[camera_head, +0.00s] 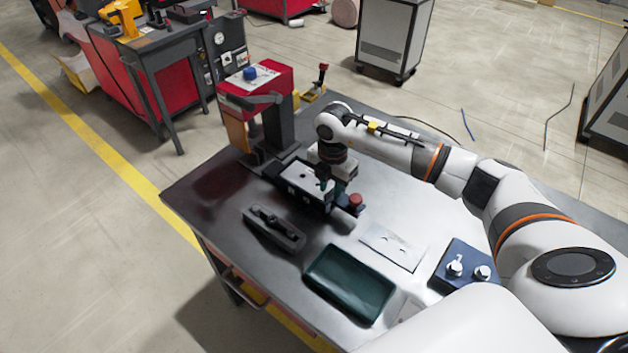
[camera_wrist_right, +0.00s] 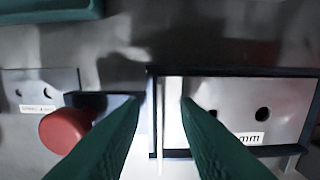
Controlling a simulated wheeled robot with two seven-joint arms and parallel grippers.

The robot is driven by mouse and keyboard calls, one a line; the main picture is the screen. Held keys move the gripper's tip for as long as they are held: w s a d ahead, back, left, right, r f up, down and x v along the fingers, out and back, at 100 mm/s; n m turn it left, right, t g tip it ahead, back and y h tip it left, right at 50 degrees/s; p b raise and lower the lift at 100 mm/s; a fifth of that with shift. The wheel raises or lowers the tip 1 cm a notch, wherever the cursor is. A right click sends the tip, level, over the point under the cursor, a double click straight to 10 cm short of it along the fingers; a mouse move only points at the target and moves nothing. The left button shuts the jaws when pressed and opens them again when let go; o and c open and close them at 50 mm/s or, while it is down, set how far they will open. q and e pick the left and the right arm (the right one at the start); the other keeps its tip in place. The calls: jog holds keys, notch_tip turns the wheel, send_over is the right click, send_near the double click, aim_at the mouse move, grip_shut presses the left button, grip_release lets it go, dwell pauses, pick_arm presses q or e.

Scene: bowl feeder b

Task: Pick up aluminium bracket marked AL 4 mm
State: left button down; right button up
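A metal bracket (camera_head: 297,177) with two round holes lies in a dark-edged holder on the table. In the right wrist view the bracket (camera_wrist_right: 290,100) has a label; only "mm" is readable, and the rest is hidden behind a finger. My right gripper (camera_head: 324,183) points down at the holder's right end. In the wrist view its green fingers (camera_wrist_right: 163,99) are apart, with the holder's dark edge and a bright upright strip between them. I cannot tell whether they touch it. A flat plate (camera_head: 392,248) with a small blurred label lies on the table. My left gripper is not in view.
A red knob (camera_head: 355,200) stands beside the holder. A red press (camera_head: 262,100) stands behind it. A dark green tray (camera_head: 350,284), a black clamp-like part (camera_head: 273,229) and a blue block with knobs (camera_head: 462,269) lie nearer. Bare table separates them.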

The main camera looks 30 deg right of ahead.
grip_shut()
jog(key=shift+r, duration=0.1)
